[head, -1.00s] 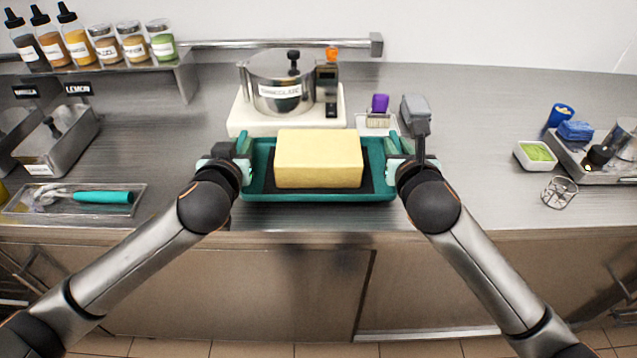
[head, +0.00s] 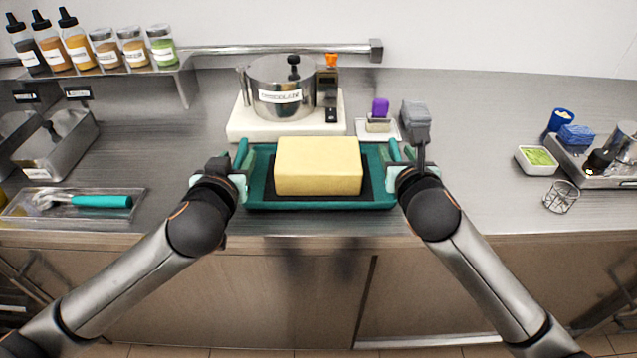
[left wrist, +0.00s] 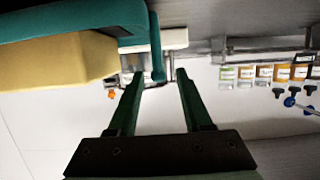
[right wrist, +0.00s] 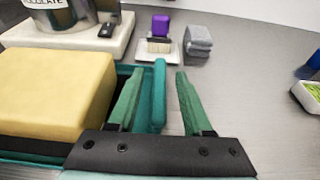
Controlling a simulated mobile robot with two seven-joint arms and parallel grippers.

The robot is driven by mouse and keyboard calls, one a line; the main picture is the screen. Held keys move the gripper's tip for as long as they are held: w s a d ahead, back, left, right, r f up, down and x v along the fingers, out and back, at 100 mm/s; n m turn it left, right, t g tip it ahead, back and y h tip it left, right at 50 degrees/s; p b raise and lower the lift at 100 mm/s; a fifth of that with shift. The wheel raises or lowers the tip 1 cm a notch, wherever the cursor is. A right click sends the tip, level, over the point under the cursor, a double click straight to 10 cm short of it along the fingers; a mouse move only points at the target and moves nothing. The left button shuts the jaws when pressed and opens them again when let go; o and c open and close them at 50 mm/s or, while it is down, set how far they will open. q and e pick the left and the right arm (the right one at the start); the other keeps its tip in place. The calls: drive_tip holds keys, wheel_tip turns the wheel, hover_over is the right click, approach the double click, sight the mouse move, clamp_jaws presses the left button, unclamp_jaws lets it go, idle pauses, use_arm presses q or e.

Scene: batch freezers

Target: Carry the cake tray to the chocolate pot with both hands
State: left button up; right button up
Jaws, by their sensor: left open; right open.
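The teal cake tray (head: 320,204) lies level on the counter, directly in front of the chocolate pot (head: 283,85). A yellow block cake (head: 318,165) sits on its dark mat. My left gripper (head: 240,172) is open at the tray's left handle (left wrist: 156,45); in the left wrist view the handle stands just past and between the fingertips. My right gripper (head: 398,168) is open at the right handle (right wrist: 159,95), which stands between its fingers with a gap to the right finger. The tray's underside is hidden.
The pot stands on a white slab (head: 240,125) with a thermometer. A purple-handled brush (head: 379,112) and a grey object (head: 415,120) stand behind the tray's right end. A clear tray with a teal-handled tool (head: 100,201) lies left.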

drive_tip(key=shift+s, duration=0.15)
use_arm(q)
drive_tip(key=v, duration=0.9)
use_arm(e)
drive_tip(key=v, duration=1.1)
drive_tip(key=shift+s, duration=0.35)
drive_tip(key=shift+r, duration=0.15)
